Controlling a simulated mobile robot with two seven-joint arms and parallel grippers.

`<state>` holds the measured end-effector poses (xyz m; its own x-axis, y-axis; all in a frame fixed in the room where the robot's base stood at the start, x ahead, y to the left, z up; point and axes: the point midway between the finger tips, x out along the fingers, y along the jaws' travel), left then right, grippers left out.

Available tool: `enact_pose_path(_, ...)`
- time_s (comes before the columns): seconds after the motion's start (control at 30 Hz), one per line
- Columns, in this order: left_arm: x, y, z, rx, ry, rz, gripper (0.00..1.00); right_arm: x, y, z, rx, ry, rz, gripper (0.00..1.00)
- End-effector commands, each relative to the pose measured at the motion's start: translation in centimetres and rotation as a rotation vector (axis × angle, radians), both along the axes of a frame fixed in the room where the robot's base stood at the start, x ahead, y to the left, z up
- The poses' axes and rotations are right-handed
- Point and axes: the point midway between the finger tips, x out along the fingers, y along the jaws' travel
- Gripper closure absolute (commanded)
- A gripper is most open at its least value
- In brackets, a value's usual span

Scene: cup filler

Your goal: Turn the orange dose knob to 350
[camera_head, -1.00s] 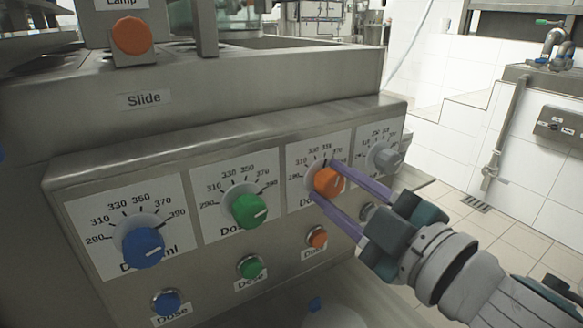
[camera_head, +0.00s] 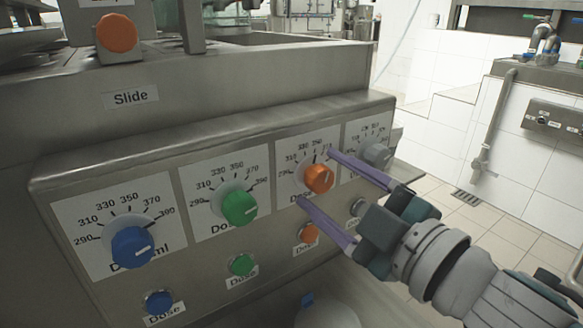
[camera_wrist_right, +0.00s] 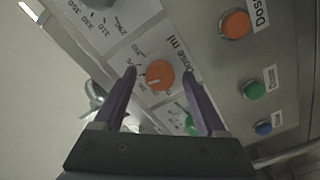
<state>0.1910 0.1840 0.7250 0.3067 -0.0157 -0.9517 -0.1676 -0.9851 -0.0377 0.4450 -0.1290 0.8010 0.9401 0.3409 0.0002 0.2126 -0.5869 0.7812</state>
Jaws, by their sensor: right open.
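The orange dose knob (camera_head: 319,178) sits on a white dial plate with printed numbers on the steel panel. A pale mark shows on its face, but I cannot read exactly which number it points to. It also shows in the right wrist view (camera_wrist_right: 160,74). My right gripper (camera_head: 316,176) is open, with one purple finger above and right of the knob and the other below and left of it. In the wrist view the fingers (camera_wrist_right: 160,72) stand on either side of the knob with gaps, apart from it. My left gripper is not in view.
A green knob (camera_head: 240,208) and a blue knob (camera_head: 132,247) are to the left, a grey knob (camera_head: 376,154) to the right. An orange dose button (camera_head: 308,233), a green one (camera_head: 241,265) and a blue one (camera_head: 159,303) sit below.

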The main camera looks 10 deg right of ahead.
Motion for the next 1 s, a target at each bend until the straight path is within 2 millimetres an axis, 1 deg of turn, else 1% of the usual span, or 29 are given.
enact_pose_path(0.17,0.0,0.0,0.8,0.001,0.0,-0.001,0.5,-2.7,-1.0,0.1,0.0,0.005,0.0,0.26)
enact_pose_path(0.33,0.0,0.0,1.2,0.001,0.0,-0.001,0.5,-5.9,-2.1,0.1,0.001,0.004,0.0,0.26)
enact_pose_path(0.5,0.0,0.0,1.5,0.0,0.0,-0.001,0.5,-8.1,-2.9,0.0,0.0,0.002,-0.001,0.26)
enact_pose_path(0.67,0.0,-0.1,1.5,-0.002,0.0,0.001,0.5,-8.9,-3.2,0.1,0.0,-0.002,0.0,0.26)
enact_pose_path(1.0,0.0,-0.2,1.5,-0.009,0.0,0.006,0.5,-8.9,-3.2,0.1,0.0,-0.002,0.0,0.26)
